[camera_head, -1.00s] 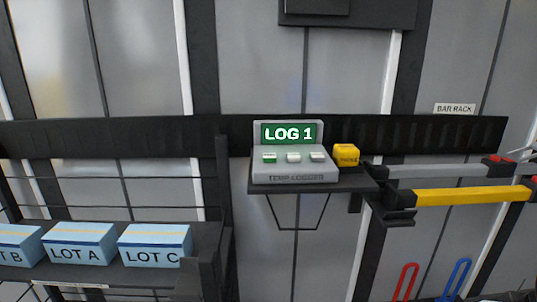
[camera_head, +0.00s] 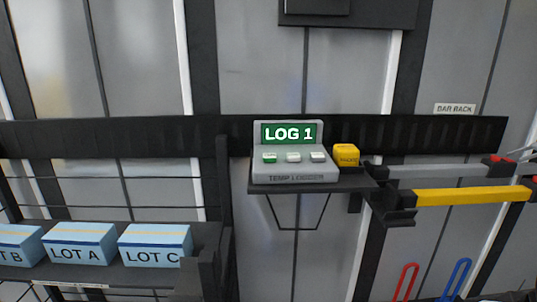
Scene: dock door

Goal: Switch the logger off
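The temp logger (camera_head: 292,168) is a grey box with a sloped front, standing on a small dark wall shelf (camera_head: 310,187) near the middle of the head view. Its green screen (camera_head: 289,133) is lit and reads "LOG 1". Below the screen is a row of three buttons: a left one with green on it (camera_head: 269,158), a pale middle one (camera_head: 293,157) and a pale right one (camera_head: 317,157). The label "TEMP LOGGER" is on its front edge.
A yellow block (camera_head: 346,155) stands just right of the logger on the same shelf. Grey (camera_head: 440,171) and yellow (camera_head: 470,196) bars lie on the bar rack at right. Blue lot boxes (camera_head: 155,244) stand on a lower rack at left. The space before the logger looks clear.

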